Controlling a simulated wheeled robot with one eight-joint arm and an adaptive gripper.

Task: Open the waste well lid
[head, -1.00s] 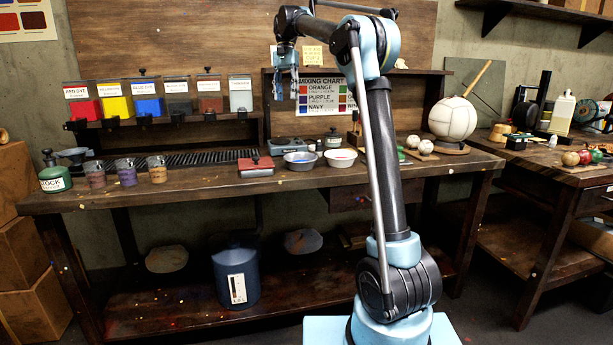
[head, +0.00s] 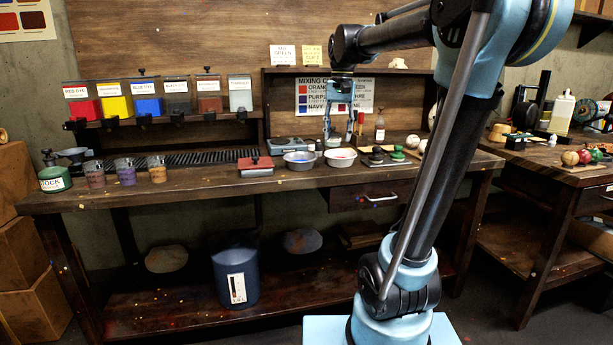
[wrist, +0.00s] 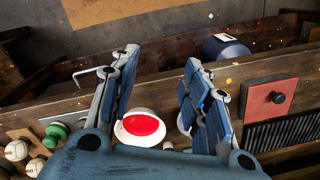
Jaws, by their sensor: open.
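The waste well lid is most likely the red plate with a dark knob (head: 255,163), lying flat on the bench beside the dark grating; it looks closed. In the wrist view the red lid (wrist: 278,97) is at the right, outside my fingers. My gripper (head: 339,138) is open and empty, above the bench near the white bowl, to the right of the lid and apart from it. In the wrist view my gripper (wrist: 160,60) has its two blue fingers spread, with a white bowl holding red (wrist: 142,126) showing between them.
The grating (head: 190,160) runs left of the lid, with several cups in front. Dye bins (head: 150,105) hang above. A blue container (head: 235,272) stands on the lower shelf.

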